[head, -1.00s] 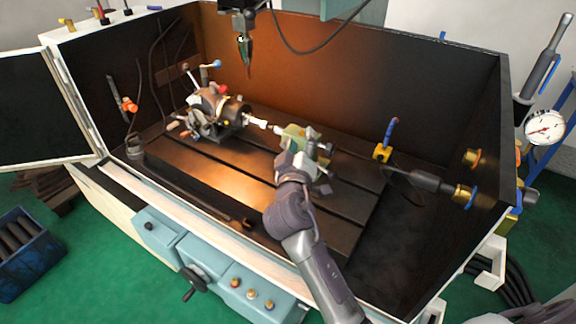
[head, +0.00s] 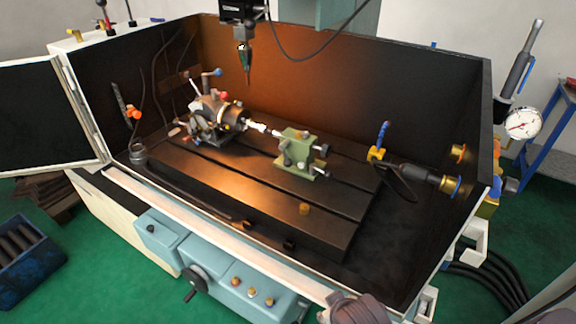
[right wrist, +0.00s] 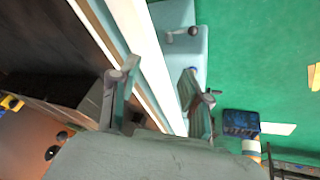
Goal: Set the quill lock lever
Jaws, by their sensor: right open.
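The green tailstock (head: 298,152) stands on the slotted table inside the machine enclosure in the head view. I cannot tell for certain which of these small parts is the quill lock lever. A pale workpiece (head: 258,128) runs from the tailstock toward the indexing chuck (head: 225,115) on its left. My right gripper (right wrist: 158,95) is open and empty in the right wrist view, over the enclosure's front edge and away from the tailstock. My left gripper is not in view.
The enclosure's pale front rim (head: 205,230) lies between my right arm and the table. A vertical spindle tool (head: 245,65) hangs above. A blue-handled nozzle (head: 380,140) stands right of the tailstock.

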